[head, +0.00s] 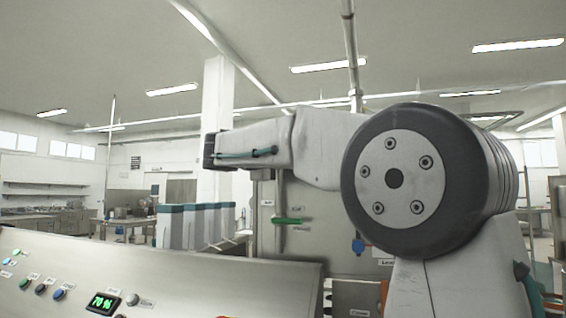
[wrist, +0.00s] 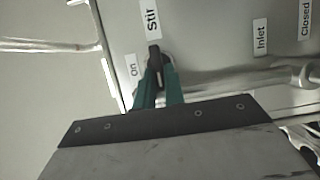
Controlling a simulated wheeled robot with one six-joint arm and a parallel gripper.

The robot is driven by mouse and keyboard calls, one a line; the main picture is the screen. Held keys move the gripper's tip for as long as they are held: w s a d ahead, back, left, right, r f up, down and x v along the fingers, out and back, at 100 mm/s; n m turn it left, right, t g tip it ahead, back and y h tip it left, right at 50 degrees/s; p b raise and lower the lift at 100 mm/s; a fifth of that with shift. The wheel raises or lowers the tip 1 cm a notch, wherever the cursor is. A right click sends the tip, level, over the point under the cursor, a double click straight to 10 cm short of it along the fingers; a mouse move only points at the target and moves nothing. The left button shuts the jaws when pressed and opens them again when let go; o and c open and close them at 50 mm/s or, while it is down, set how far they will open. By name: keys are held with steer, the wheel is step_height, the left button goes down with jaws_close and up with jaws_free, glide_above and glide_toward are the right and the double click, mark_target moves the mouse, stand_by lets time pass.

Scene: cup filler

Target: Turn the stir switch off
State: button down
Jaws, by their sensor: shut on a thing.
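The stir switch (wrist: 154,52) is a small dark knob on a grey metal panel, at upper middle of the wrist view. A "Stir" label (wrist: 151,19) is above it and an "On" label (wrist: 132,69) is to its left. My gripper (wrist: 157,78) has green fingers on both sides of the knob and is shut on it. The fingers hide part of the knob, and I cannot tell which setting it points to. In the head view my arm fills the right side; the gripper and the switch cannot be made out there.
"Inlet" (wrist: 261,37) and "Closed" (wrist: 306,18) labels and a pale pipe (wrist: 240,80) are right of the switch. In the head view, a sloped console (head: 180,285) with buttons and a green "70 %" display (head: 103,303) is at lower left. A green handle (head: 288,221) is on the cabinet behind.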

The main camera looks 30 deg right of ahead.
steer(key=c, duration=1.5)
jaws_free()
steer(key=shift+a, duration=0.1)
steer(key=v, duration=0.7)
steer(key=shift+s+a+f, duration=0.1)
steer(key=shift+s+a, duration=0.05)
steer(key=shift+a, duration=0.2)
